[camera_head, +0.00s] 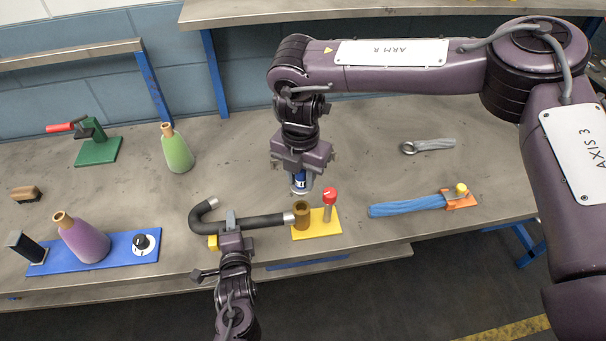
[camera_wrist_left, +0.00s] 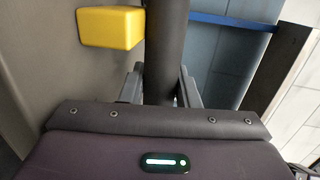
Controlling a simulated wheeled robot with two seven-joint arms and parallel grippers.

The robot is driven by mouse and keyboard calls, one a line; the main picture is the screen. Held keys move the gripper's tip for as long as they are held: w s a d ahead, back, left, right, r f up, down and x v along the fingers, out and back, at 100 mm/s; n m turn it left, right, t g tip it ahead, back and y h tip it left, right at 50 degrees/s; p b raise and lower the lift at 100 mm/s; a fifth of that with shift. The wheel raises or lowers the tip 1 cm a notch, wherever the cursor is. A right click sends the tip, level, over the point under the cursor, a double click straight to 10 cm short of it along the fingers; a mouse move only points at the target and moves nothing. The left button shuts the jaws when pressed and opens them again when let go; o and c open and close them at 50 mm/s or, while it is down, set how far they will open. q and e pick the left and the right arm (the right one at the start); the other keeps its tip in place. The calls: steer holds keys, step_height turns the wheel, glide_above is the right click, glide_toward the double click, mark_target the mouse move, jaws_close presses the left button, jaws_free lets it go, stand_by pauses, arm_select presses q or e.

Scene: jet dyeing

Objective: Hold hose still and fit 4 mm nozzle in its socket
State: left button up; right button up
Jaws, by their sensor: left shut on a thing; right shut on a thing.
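The black hose (camera_head: 262,221) has a curled left end and a metal tip at its right end, beside a yellow plate (camera_head: 318,231). A brown hollow socket (camera_head: 302,213) stands upright on this plate. My left gripper (camera_head: 232,222) is shut on the hose near its middle; the hose also shows between its fingers in the left wrist view (camera_wrist_left: 165,45). My right gripper (camera_head: 300,172) points down, shut on the nozzle (camera_head: 300,184), which has a blue band. The nozzle is above the socket and seems apart from it. The nozzle's lower end is hard to make out.
A red-knobbed post (camera_head: 329,200) stands on the yellow plate, close right of the nozzle. A yellow block (camera_head: 213,242) is by my left gripper, also in the left wrist view (camera_wrist_left: 110,27). A blue bundle (camera_head: 405,206), a wrench (camera_head: 428,146) and two bottles lie or stand farther off.

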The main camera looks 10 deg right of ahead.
mark_target(301, 188)
steer(key=shift+f, duration=2)
steer(key=shift+f, duration=1.95)
stand_by(0.5)
steer(key=o, duration=1)
steer(key=shift+o, duration=0.2)
steer(key=shift+r, duration=0.1)
step_height(301, 188, up, 12)
steer(key=shift+f, duration=0.1)
steer(key=shift+c, duration=0.2)
